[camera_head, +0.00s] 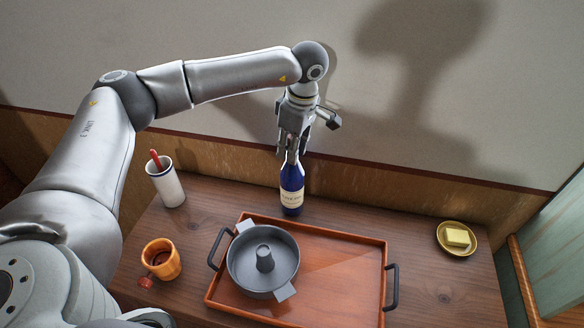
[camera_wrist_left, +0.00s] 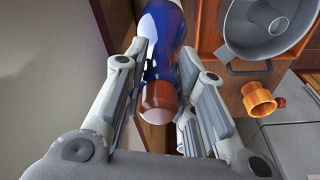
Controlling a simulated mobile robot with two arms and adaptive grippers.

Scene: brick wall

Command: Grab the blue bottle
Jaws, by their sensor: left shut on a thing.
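The blue bottle (camera_head: 292,184) has a pale label and stands upright at the back of the wooden table, behind the tray. My left gripper (camera_head: 291,152) comes down from above and is shut on the bottle's neck. In the left wrist view the bottle (camera_wrist_left: 165,35) runs away from the camera, with its reddish-brown cap (camera_wrist_left: 159,98) between the two fingers of the left gripper (camera_wrist_left: 165,85). My right gripper does not show in either view.
A reddish tray (camera_head: 340,240) with black handles holds a grey pot (camera_head: 250,275). A white cup (camera_head: 168,190) with a red stick and an orange mug (camera_head: 172,268) stand left. A yellow dish (camera_head: 444,247) with butter sits right. The wall is close behind.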

